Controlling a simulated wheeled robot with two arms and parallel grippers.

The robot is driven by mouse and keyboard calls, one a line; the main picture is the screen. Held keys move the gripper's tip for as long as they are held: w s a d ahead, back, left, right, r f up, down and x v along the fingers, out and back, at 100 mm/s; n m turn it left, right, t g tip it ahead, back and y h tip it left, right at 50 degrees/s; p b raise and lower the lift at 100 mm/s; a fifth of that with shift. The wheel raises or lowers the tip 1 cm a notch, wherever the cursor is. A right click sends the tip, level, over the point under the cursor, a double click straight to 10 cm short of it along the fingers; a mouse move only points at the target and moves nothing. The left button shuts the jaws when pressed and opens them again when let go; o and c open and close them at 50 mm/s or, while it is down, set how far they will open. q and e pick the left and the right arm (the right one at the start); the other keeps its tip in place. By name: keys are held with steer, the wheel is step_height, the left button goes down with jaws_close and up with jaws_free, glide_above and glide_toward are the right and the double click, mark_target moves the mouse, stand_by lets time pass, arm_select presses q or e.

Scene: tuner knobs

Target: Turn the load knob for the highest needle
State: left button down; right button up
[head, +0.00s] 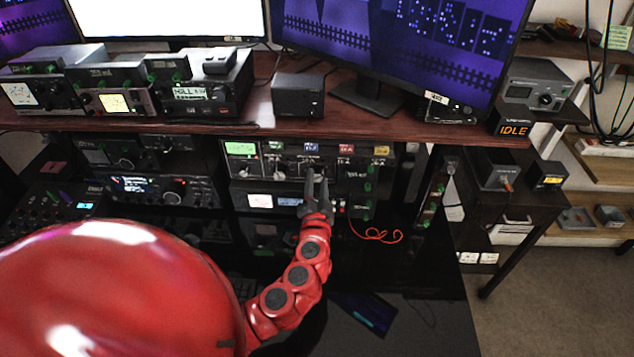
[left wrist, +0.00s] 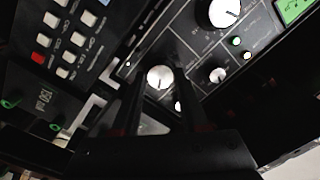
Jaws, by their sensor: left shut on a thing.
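The tuner (head: 270,172) is a black panel under the wooden shelf, with a lit green meter (head: 241,149) at its left. Its needle is too small to read. My left gripper (head: 317,174) points at the middle of this panel. In the left wrist view, a small silver knob (left wrist: 159,77) sits between the two dark fingers, and the gripper is shut on it. A larger silver knob (left wrist: 224,13) and a smaller one (left wrist: 217,75) are on the same panel, apart from the fingers. The labels are not readable, and the fingers hide part of the panel. My right gripper is not in view.
The wooden shelf (head: 420,128) overhangs the panel and carries monitors and meters. A radio with a blue display (head: 150,187) stands to the left. A red wire (head: 380,236) hangs at the lower right of the panel. An orange IDLE sign (head: 515,130) stands at the right.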

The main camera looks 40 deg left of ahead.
arm_select(q)
steer(key=shift+c, duration=2.1)
jaws_free()
steer(key=p+v, duration=0.1)
steer(key=v, duration=1.6)
steer(key=shift+s+p, duration=0.2)
steer(key=shift+p, duration=0.2)
steer(key=shift+f, duration=0.1)
